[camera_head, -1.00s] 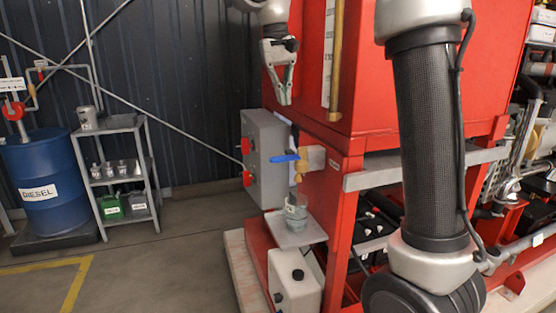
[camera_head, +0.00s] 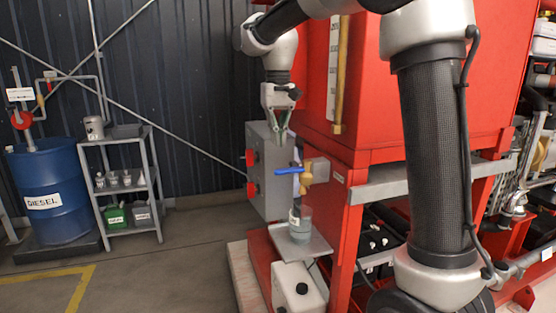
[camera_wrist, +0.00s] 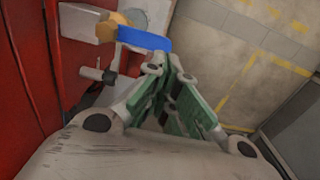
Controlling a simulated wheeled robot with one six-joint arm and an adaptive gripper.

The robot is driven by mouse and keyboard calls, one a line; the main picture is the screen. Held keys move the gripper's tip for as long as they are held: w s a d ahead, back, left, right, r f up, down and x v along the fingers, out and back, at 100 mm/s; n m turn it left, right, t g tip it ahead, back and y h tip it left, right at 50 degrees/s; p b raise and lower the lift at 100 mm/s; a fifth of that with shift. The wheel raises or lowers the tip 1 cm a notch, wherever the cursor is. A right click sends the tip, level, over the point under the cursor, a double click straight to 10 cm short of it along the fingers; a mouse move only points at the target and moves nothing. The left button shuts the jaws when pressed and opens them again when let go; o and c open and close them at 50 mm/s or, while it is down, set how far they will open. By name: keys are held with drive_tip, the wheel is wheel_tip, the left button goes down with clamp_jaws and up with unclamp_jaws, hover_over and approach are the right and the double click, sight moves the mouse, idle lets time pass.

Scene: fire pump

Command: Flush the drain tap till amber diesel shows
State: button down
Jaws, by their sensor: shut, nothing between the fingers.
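The drain tap has a brass body (camera_head: 312,172) and a blue lever handle (camera_head: 287,171) pointing left, on the front of the red frame. A clear jar (camera_head: 300,224) stands below it on a small grey shelf (camera_head: 318,247). Its lower part looks grey-blue; no amber shows. A pale streak hangs between the tap and jar, but I cannot tell whether it is liquid. My gripper (camera_head: 281,141) is shut and empty, pointing down just above the lever, apparently apart from it. In the wrist view the blue lever (camera_wrist: 145,39) lies just beyond the green fingers.
A white container (camera_head: 298,289) sits below the shelf. A blue diesel drum (camera_head: 50,190) and a grey rack (camera_head: 128,188) stand at left.

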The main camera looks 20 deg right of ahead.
sight(289, 171)
wheel_tip(289, 171, down, 6)
drive_tip(key=shift+f, duration=0.25)
drive_tip(key=shift+a+f+h, duration=0.15)
drive_tip(key=shift+f+h, duration=0.2)
drive_tip(key=shift+h, duration=0.25)
drive_tip(key=f+h, duration=0.2)
drive_tip(key=h, duration=0.1)
drive_tip(key=shift+a+f, duration=0.25)
drive_tip(key=shift+a, duration=0.05)
idle(0.5)
drive_tip(key=shift+r, duration=0.1)
idle(1.1)
drive_tip(key=shift+r, duration=0.75)
